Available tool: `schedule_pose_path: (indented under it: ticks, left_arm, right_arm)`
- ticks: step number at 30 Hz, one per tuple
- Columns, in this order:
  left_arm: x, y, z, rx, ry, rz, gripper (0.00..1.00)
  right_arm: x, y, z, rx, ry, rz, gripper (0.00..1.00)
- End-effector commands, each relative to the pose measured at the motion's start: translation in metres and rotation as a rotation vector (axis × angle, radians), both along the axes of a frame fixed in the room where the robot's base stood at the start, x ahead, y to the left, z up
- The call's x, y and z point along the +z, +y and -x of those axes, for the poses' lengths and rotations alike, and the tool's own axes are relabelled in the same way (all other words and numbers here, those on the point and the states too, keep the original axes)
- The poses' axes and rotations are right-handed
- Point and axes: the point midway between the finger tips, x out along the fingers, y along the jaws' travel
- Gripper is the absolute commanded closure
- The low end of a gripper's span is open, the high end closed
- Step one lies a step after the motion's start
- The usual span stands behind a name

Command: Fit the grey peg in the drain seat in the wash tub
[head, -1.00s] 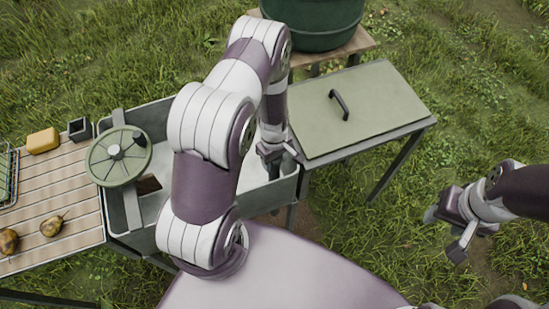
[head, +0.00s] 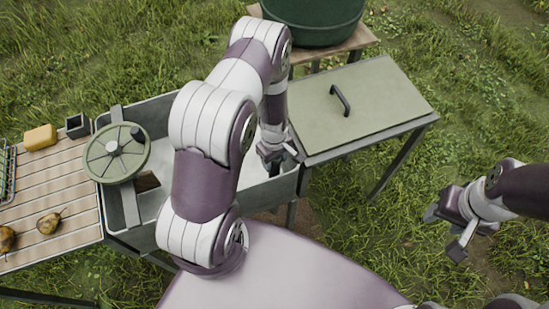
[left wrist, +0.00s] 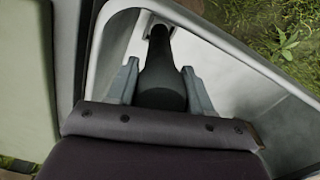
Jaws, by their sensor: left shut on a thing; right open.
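The grey peg (left wrist: 162,80) is dark, with a thick body and a narrower end pointing away from the wrist. My left gripper (left wrist: 163,84) is shut on it, one finger on each side, inside the wash tub (head: 282,191). The peg's narrow end shows at a grey ring-like fitting, apparently the drain seat (left wrist: 141,22), by the tub's corner. I cannot tell whether the end is in it or only above it. In the head view, my left gripper (head: 275,158) is low at the tub's right end, and the peg is hard to make out. My right gripper (head: 450,231) is open and empty over grass.
A green handwheel (head: 117,153) sits over the tub's left part. A slatted table (head: 60,185) to the left holds pears (head: 50,222), a yellow block (head: 40,137) and a small dark box (head: 77,125). A lidded green unit (head: 375,105) adjoins the tub at right.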

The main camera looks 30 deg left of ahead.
Motion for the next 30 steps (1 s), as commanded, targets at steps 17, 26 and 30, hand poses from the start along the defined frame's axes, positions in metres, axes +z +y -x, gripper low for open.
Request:
schedule_pose_path:
  ticks: [17,26,30]
  left_arm:
    - [-0.018,0.000,-0.001,0.000,-0.001,0.000,1.00]
    - [-0.018,0.000,-0.001,0.000,-0.001,0.000,1.00]
    - [-0.018,0.000,-0.001,0.000,-0.001,0.000,1.00]
  right_arm:
    - [-0.013,0.000,0.000,0.000,0.000,0.000,0.49]
    - [-0.013,0.000,0.000,0.000,0.000,0.000,0.49]
    - [-0.013,0.000,0.000,0.000,0.000,0.000,0.49]
